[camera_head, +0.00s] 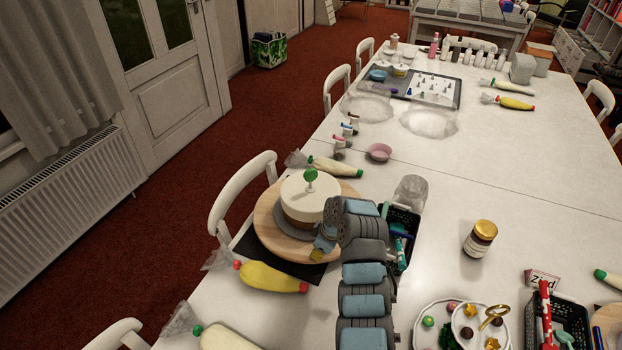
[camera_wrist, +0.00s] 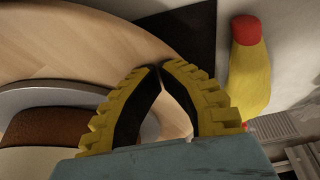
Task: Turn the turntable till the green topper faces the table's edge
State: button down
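The wooden turntable (camera_head: 264,212) lies near the table's left edge. It bears a grey plate (camera_head: 281,224) with a cream-topped, brown-sided cake (camera_head: 297,205). The green topper (camera_head: 310,176), a round piece on a short stick, stands upright on the cake's top; which way it faces is too small to tell. My gripper (camera_head: 318,253) is at the turntable's near right part, low by the wood. In the wrist view its yellow-backed fingers (camera_wrist: 160,68) meet at the tips over the wood (camera_wrist: 75,55), with nothing seen between them. Whether they touch the wood is unclear.
A dark mat (camera_head: 252,246) lies under the turntable. A yellow piping bag (camera_head: 270,277) lies just in front, its red tip showing in the wrist view (camera_wrist: 246,30). A black basket (camera_head: 403,219) stands right of my arm. White chairs (camera_head: 232,199) line the table's left edge.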

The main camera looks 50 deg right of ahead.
aim_at(337, 249)
jog(key=s+d+b, duration=0.1)
jog(key=d+b, duration=0.1)
jog(key=d, duration=0.1)
jog(key=s+d+b, duration=0.1)
jog(key=d, duration=0.1)
jog(key=shift+s+f+b, duration=0.15)
jog(key=shift+s+b, duration=0.2)
jog(key=shift+b, duration=0.05)
jog(key=shift+s+d, duration=0.25)
jog(key=shift+d, duration=0.25)
jog(key=shift+r+p, duration=0.35)
jog(key=shift+r, duration=1.25)
jog(key=shift+a, duration=0.1)
